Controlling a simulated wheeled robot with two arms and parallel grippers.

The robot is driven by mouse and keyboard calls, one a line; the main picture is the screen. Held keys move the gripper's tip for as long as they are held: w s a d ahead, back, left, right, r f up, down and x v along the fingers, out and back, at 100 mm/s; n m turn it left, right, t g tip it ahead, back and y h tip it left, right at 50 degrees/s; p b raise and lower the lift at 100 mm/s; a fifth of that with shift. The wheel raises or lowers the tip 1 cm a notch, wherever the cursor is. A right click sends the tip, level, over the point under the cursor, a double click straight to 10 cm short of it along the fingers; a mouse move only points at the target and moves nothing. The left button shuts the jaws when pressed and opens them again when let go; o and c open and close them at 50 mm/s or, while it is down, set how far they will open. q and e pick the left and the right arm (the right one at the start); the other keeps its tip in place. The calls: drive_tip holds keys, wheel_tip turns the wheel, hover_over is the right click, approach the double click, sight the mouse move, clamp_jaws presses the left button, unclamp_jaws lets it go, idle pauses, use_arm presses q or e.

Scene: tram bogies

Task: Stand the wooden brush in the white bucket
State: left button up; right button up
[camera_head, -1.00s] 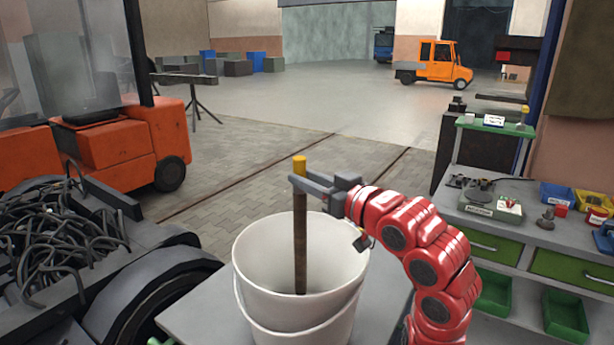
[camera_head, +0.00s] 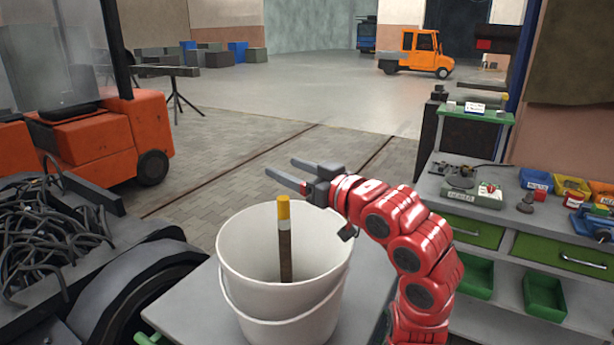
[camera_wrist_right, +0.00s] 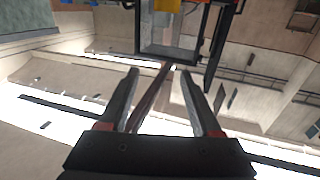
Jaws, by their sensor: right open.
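The wooden brush (camera_head: 285,245) shows as a brown handle with a yellow end. It stands nearly upright inside the white bucket (camera_head: 245,300), its top above the near part of the opening. The bucket's front wall hides its lower part. The bucket stands on a grey surface. My right gripper (camera_head: 279,165) is open, above and behind the yellow end, apart from the brush. Its two spread fingers also show in the right wrist view (camera_wrist_right: 159,72). A thin brown strip lies between them there; I cannot tell what it is. My left gripper is not in view.
A grey workbench (camera_head: 455,205) with green drawers, small bins and tools stands at the right. Black cables (camera_head: 50,235) and a dark wheel-like part are at the left. An orange vehicle (camera_head: 100,140) stands behind them. The paved floor beyond the bucket is clear.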

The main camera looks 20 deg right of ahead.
drive_tip(key=b+v, duration=0.3)
drive_tip(key=v, duration=1.4)
drive_tip(key=shift+s+f, duration=0.1)
